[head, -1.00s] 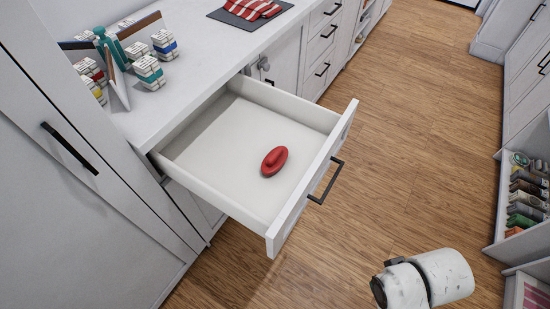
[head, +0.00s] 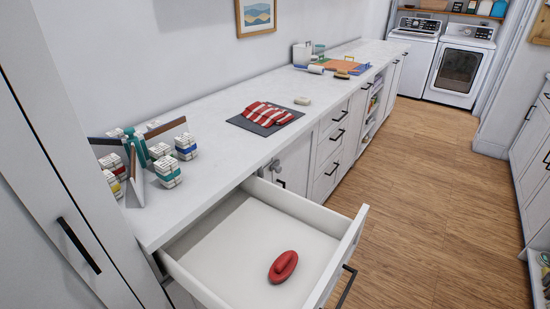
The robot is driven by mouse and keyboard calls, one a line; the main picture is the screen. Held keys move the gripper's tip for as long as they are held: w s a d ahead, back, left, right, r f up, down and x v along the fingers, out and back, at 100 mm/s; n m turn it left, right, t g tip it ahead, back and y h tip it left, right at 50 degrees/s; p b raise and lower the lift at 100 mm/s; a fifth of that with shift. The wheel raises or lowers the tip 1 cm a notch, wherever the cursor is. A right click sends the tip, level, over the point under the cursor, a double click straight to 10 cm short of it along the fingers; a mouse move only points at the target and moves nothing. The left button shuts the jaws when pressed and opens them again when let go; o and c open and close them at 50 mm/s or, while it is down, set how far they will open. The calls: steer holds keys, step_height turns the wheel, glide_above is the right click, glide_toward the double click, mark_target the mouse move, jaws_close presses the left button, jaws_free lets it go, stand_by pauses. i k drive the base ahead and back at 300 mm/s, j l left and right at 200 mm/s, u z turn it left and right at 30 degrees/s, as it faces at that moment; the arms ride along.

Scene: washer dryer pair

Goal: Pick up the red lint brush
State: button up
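The red lint brush (head: 283,267) is a small oval object lying in the open drawer (head: 221,237), on its white floor toward the front side. Nothing touches it from above. The drawer is pulled out from under the white counter. My gripper is not in view, and no part of my arm shows now.
The wooden floor (head: 420,190) is open toward the washer and dryer (head: 463,66).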

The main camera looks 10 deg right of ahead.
mark_target(284, 266)
steer(key=u, duration=1.05)
steer(key=i+l+u, duration=0.4)
steer(key=l, duration=0.2)
